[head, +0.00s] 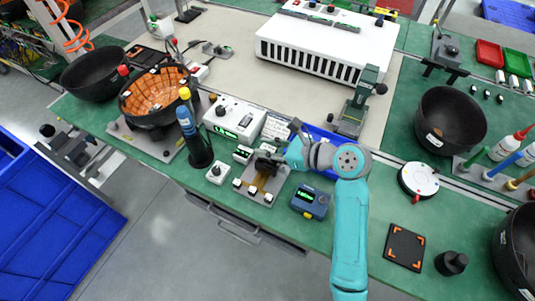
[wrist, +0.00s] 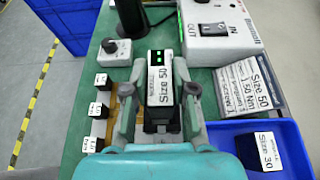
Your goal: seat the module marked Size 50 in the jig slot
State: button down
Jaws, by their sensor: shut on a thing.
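The module marked Size 50 (wrist: 160,82) is a white-topped block with a dark end and two green lights. It sits between the fingers of my gripper (wrist: 158,98), which is shut on it; its label faces up. In the head view its green-lit end shows as a small white block (head: 243,154) left of my gripper (head: 266,160). The jig (head: 262,183), a grey plate with a brownish middle, lies under and in front of my gripper. The slot is hidden by my gripper and the module. I cannot tell whether the module touches the jig.
Small labelled blocks (wrist: 100,80) line the jig's left edge in the wrist view. A knob box (wrist: 115,52), a white IN/OUT box (wrist: 222,42) and a Size 50 card (wrist: 250,85) stand close by. A blue tray (wrist: 293,135) holds a Size 30 module (wrist: 266,152). A blue-yellow device (head: 310,202) stands right of the jig.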

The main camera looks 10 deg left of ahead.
aim_at(267, 161)
jog(key=shift+f, duration=1.8)
jog(key=shift+f, duration=0.35)
jog(key=shift+s+f, duration=0.15)
jog(key=shift+f, duration=0.25)
jog(key=c, duration=0.9)
grip_release()
jog(key=shift+f, duration=0.15)
jog(key=shift+c, duration=0.2)
jog(key=shift+s, duration=0.1)
jog(key=shift+d+r, duration=0.25)
jog(key=shift+r, duration=0.4)
jog(key=v, duration=1.1)
jog(key=shift+d+r, duration=0.2)
jog(key=shift+r, duration=0.2)
